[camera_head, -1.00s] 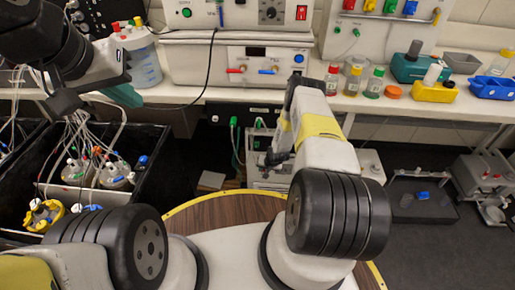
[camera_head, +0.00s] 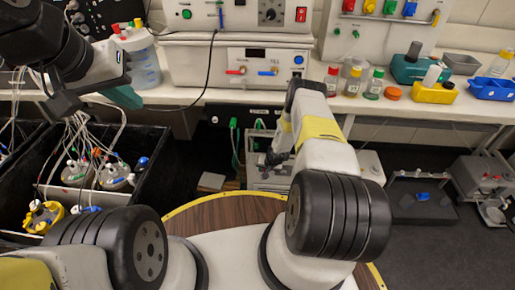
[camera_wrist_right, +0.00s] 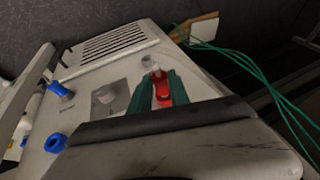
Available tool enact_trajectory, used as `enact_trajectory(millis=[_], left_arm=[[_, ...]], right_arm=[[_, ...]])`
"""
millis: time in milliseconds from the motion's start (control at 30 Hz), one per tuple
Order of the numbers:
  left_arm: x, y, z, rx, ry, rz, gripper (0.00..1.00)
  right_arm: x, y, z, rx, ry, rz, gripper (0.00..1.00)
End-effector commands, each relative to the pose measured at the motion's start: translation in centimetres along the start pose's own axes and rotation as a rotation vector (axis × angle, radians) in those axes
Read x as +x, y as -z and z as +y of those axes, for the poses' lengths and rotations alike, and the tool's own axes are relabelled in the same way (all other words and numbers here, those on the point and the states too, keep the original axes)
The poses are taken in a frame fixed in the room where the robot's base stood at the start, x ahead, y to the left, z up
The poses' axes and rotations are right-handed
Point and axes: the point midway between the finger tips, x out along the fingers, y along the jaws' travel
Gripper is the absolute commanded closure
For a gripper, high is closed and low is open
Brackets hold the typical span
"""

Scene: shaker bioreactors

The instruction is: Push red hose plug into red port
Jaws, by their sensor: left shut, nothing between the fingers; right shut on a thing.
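My right gripper (camera_wrist_right: 160,90) has green fingers shut on a red plug (camera_wrist_right: 162,89) in the right wrist view. The plug is above the top of a light grey device, near a pale cylindrical fitting (camera_wrist_right: 150,63). I cannot tell whether the plug touches the fitting or is seated. No separate red port can be made out. In the head view my right gripper (camera_head: 275,157) is dark and small, over the grey device (camera_head: 268,178) on the floor. My left gripper (camera_head: 122,95), with teal fingers, is shut and empty at the upper left, by the bench edge.
Green hoses (camera_wrist_right: 245,65) run at the right. A black crate (camera_head: 150,165) with tubed vessels stands left. The bench (camera_head: 190,96) spans the back.

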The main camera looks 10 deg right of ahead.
Motion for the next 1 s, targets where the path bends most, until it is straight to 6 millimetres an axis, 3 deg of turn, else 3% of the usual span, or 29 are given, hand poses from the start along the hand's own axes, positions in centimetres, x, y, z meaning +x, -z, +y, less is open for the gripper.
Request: enact_trajectory(millis=[900, 933, 1000], left_arm=[[0.0, 0.0, 0.0, 0.0, 0.0, 0.0, 1.0], [0.0, 0.0, 0.0, 0.0, 0.0, 0.0, 1.0], [0.0, 0.0, 0.0, 0.0, 0.0, 0.0, 1.0]], right_arm=[[0.5, 1.1, 0.0, 0.0, 0.0, 0.001, 1.0], [0.5, 1.1, 0.0, 0.0, 0.0, 0.002, 0.74], [0.5, 1.1, 0.0, 0.0, 0.0, 0.002, 0.6]])
